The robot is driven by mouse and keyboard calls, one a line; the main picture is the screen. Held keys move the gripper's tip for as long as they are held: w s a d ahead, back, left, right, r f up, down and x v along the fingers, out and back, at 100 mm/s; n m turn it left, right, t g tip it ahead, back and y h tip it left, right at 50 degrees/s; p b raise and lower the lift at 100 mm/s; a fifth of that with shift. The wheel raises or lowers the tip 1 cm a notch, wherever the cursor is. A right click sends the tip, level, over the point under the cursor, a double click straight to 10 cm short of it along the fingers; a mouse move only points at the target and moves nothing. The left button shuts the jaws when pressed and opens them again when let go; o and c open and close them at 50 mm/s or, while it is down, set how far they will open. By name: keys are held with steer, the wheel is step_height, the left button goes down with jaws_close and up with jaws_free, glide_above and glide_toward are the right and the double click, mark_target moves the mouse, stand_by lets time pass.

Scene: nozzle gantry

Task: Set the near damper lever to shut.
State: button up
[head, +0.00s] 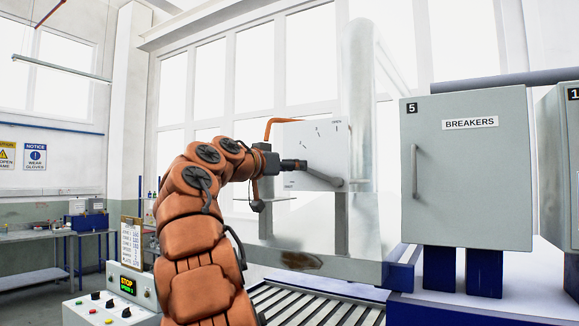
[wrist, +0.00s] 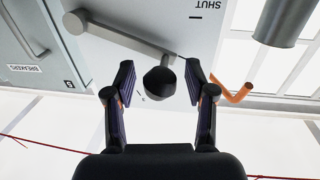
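The damper lever (head: 325,176) is a grey bar on a white plate (head: 312,143) with short dark tick marks. In the wrist view the lever (wrist: 125,38) runs from a round pivot at upper left toward a dark knob (wrist: 160,82). The word SHUT (wrist: 209,4) and a tick mark are printed on the plate at the top, apart from the lever's end. My gripper (wrist: 160,70) is open, with one finger on each side of the knob and gaps visible. In the head view my gripper (head: 296,165) is at the lever's left end.
A grey BREAKERS cabinet (head: 468,190) marked 5 stands right of the plate. A bent orange bar (wrist: 236,93) is close beside one finger; it also shows in the head view (head: 283,121). A roller conveyor (head: 318,303) lies below, and a control box (head: 110,300) stands at lower left.

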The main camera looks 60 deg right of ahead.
jaws_close()
stand_by(0.4)
